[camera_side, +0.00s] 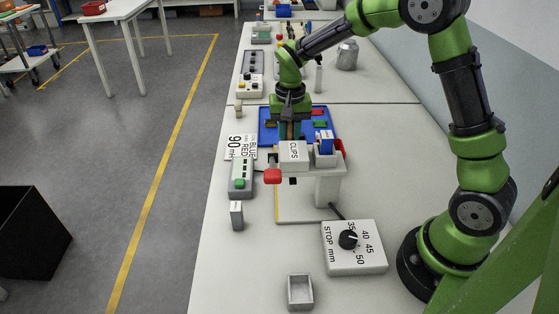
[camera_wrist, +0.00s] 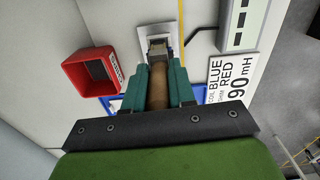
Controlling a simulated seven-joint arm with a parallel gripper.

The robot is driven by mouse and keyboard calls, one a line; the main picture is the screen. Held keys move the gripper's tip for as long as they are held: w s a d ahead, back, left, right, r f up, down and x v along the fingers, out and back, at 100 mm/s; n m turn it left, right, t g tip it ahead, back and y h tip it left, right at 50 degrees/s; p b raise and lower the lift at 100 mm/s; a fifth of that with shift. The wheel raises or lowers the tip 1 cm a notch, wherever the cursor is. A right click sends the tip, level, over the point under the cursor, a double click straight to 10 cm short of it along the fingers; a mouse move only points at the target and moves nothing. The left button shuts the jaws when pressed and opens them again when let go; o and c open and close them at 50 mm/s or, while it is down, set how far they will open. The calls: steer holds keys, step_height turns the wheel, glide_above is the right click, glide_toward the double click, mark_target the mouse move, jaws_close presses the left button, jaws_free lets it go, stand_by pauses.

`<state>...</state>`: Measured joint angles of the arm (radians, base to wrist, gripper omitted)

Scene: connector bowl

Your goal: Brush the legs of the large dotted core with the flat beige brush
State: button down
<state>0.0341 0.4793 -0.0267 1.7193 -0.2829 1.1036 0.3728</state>
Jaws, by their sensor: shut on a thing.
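In the side view the brush is mostly hidden by my fingers and the box. I cannot make out the large dotted core or its legs for certain in either view.
A 90 mH sign (camera_side: 240,147) and a grey meter (camera_side: 240,180) lie left. A STOP dial box (camera_side: 372,262) and a small grey tray (camera_side: 300,305) are nearer the front.

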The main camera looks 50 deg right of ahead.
steer(key=shift+w+d, duration=0.8)
steer(key=shift+a, duration=0.1)
steer(key=shift+s+a+f, duration=0.15)
steer(key=shift+s+a, duration=0.65)
steer(key=shift+s, duration=0.05)
steer(key=shift+w+d, duration=0.1)
steer(key=shift+d, duration=0.05)
steer(key=shift+w+d, duration=0.75)
steer(key=shift+s, duration=0.1)
steer(key=shift+s+a, duration=0.75)
steer(key=shift+a, duration=0.15)
